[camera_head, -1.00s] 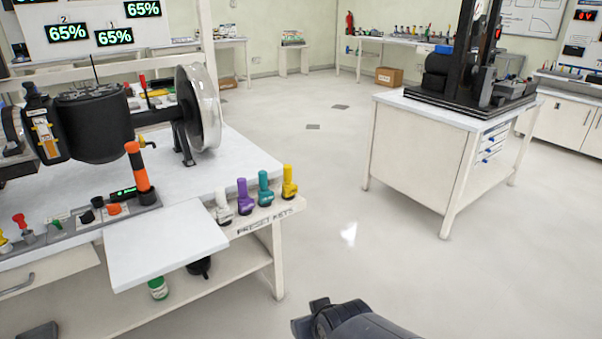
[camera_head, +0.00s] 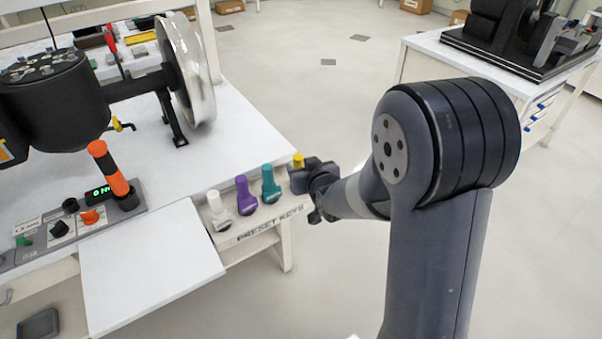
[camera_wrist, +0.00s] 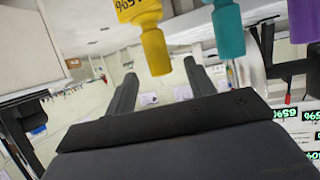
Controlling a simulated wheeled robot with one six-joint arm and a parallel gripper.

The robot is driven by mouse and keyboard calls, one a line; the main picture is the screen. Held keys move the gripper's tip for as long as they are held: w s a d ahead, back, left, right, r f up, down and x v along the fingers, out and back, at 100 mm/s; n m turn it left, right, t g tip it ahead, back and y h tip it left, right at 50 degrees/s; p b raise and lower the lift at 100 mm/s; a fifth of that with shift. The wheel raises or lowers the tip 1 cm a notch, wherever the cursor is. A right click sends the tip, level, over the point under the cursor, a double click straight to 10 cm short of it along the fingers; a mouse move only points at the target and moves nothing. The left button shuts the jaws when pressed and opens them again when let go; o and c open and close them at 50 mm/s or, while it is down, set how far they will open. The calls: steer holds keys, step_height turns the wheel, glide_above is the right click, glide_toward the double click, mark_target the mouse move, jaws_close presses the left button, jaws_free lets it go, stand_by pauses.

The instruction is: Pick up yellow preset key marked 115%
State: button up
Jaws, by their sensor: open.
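The yellow preset key (camera_head: 298,160) stands at the right end of the key row, its lower part hidden behind my gripper (camera_head: 312,182). In the wrist view, the yellow key (camera_wrist: 154,45) appears upside down, its end near the gap between the fingertips of my gripper (camera_wrist: 160,68). The jaws are open and no grip on the key shows. Its label is inverted and cut off by the frame edge, so I cannot read it surely. The teal key (camera_head: 270,185) stands just left of it and also shows in the wrist view (camera_wrist: 228,28).
Purple (camera_head: 246,196) and white (camera_head: 219,212) keys continue the row on the shelf marked PRESET KEYS (camera_head: 262,228). A white panel (camera_head: 150,265) juts out left of it. A bench with a large wheel (camera_head: 187,70) stands behind. Floor right of the bench is open.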

mark_target(296, 159)
steer(key=shift+x, duration=3.25)
jaws_close()
